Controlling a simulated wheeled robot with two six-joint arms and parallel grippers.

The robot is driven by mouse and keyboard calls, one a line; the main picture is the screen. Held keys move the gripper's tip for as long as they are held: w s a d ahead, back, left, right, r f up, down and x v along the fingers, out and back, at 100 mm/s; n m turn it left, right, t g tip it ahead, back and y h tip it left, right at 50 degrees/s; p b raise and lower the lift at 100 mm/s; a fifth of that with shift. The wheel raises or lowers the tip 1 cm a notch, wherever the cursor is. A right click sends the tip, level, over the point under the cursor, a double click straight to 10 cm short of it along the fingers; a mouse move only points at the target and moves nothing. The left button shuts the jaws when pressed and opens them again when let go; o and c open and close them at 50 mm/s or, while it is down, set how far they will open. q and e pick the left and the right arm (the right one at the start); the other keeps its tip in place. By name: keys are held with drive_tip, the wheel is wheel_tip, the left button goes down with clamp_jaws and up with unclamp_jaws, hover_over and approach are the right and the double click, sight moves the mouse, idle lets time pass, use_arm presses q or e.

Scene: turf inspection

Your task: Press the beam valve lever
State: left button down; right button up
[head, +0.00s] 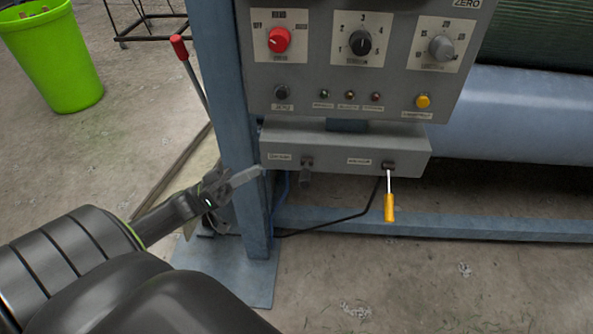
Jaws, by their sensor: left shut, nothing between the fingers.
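A grey valve box (345,147) is fixed under the control panel. At its right end a lever with a yellow grip (389,207) hangs down on a pale rod. A short dark fitting (306,166) sits on the box's front further left. Both have small labels beside them that I cannot read, so I cannot tell which is the beam valve lever. My left gripper (247,176) is shut and empty, in front of the blue post near the box's lower left corner, left of both. Whether it touches the post or box I cannot tell. My right gripper is not in view.
The control panel (388,81) with knobs and buttons is above the box. A blue post (222,70) stands at its left, with a red-handled lever (180,48) beyond. A blue crossbar (470,224) and black cable run below. A green bin (52,60) stands far left.

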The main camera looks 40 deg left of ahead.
sight(306, 174)
use_arm(q)
drive_tip(key=p+x, duration=0.2)
drive_tip(key=x, duration=0.9)
drive_tip(key=shift+s+d+f+b, duration=0.15)
drive_tip(key=shift+s+f, duration=0.1)
drive_tip(key=shift+f, duration=0.45)
drive_tip(key=shift+s+d+f+b, duration=0.15)
drive_tip(key=shift+s+f, duration=0.15)
drive_tip(key=shift+f, duration=0.35)
drive_tip(key=shift+s+d+f+b, duration=0.15)
drive_tip(key=shift+s+f, duration=0.1)
drive_tip(key=shift+f, duration=0.45)
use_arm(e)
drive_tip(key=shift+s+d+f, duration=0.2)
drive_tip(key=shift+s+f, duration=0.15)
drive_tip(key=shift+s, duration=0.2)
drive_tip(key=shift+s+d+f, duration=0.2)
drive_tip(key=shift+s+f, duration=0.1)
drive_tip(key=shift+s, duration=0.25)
use_arm(q)
drive_tip(key=shift+f, duration=0.15)
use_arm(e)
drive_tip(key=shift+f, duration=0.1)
